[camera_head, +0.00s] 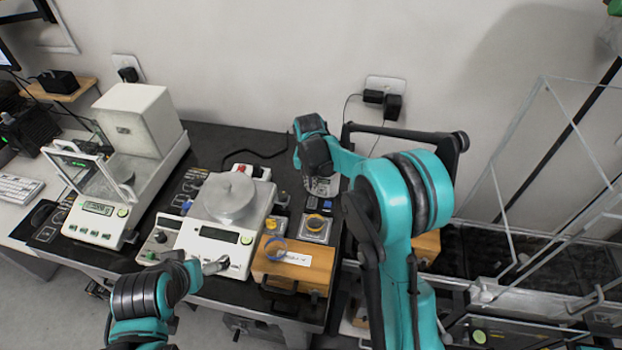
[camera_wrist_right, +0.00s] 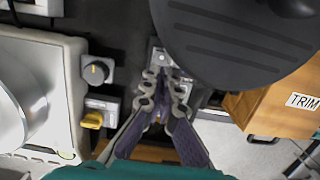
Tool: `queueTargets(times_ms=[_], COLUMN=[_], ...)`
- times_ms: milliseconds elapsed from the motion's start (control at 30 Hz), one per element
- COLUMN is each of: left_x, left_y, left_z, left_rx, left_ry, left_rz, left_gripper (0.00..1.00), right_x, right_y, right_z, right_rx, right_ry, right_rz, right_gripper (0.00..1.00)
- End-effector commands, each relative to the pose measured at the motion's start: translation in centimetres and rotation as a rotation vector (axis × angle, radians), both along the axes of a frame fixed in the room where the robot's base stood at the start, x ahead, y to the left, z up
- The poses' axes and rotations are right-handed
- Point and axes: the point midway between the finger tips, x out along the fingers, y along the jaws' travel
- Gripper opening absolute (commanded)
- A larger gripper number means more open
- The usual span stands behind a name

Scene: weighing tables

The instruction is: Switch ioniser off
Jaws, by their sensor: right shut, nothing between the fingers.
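No label in view names the ioniser, so I cannot tell which small control it is. Between the balance and the right arm, the head view shows small switch boxes, one with a yellow knob (camera_head: 315,222). In the wrist view my right gripper (camera_wrist_right: 165,88) is shut and empty, pointing down over a small grey metal plate (camera_wrist_right: 158,56), which its fingers partly hide. My right gripper also shows in the head view (camera_head: 321,186). My left gripper (camera_head: 214,266) is at the balance's front; its fingers are unclear.
A white balance with a round metal pan (camera_head: 228,198) stands left of the switches. A wooden box (camera_head: 310,275) stands in front of them. A glass-shielded balance (camera_head: 97,207) is at the left. A large round dark disc (camera_wrist_right: 230,40) is close beside the right fingers.

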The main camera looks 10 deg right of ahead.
Motion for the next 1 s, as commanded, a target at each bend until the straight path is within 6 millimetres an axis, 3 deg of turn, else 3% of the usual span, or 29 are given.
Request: queueTargets(times_ms=[100,300,1000], left_x=[0.0,0.0,0.0], left_y=[0.0,0.0,0.0], left_z=[-1.1,-2.0,-2.6], left_rx=[0.000,0.000,0.000], left_ry=[0.000,0.000,0.000], left_rz=[0.000,0.000,0.000], left_gripper=[1.00,1.00,1.00], right_x=[0.3,0.6,1.0], right_y=[-0.1,-0.2,-0.4], right_z=[-2.7,-5.1,-6.6], right_rx=[0.000,0.000,0.000], right_ry=[0.000,0.000,0.000], right_rz=[0.000,0.000,0.000], right_gripper=[0.00,0.00,0.00])
